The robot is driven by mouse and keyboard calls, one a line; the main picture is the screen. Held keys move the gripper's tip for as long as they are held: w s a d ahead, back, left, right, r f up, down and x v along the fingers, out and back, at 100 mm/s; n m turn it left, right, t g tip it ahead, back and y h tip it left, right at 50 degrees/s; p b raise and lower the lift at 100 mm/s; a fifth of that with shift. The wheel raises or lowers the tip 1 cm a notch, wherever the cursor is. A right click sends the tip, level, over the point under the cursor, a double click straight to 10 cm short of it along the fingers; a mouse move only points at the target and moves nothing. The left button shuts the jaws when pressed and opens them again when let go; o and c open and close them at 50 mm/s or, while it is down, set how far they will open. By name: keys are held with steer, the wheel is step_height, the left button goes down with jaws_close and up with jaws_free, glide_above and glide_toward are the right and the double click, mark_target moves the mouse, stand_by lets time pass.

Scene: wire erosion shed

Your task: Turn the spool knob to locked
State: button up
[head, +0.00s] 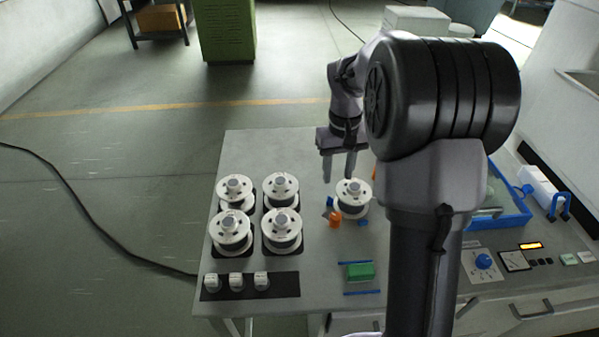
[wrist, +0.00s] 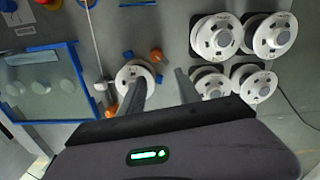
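A blue knob (head: 483,261) sits on a white marked plate at the right of the bench; its marks are too small to read. Its blue top also shows at the top left corner of the wrist view (wrist: 8,5). A single white spool (head: 353,193) stands near the bench middle, with orange and blue pieces around its base. I cannot tell whether one of these orange pieces (head: 335,220) is a knob. My gripper (head: 338,177) is open and empty above and near this spool. In the wrist view the fingers (wrist: 160,78) hide part of the spool (wrist: 135,74).
Several white spools (head: 231,231) stand on dark pads at the left. A black strip with white pieces (head: 237,283) lies in front. A green block (head: 360,271) lies between blue strips. A blue tray (head: 515,215) is at the right, partly behind my arm.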

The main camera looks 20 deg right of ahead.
mark_target(336, 216)
steer(key=f+b, duration=0.1)
steer(key=f, duration=0.4)
steer(key=f+b, duration=0.2)
steer(key=f, duration=0.4)
steer(key=d+f+b, duration=0.1)
steer(key=f+b, duration=0.1)
steer(key=f, duration=0.4)
steer(key=shift+s+f, duration=0.2)
steer(key=shift+s, duration=0.1)
jaws_close()
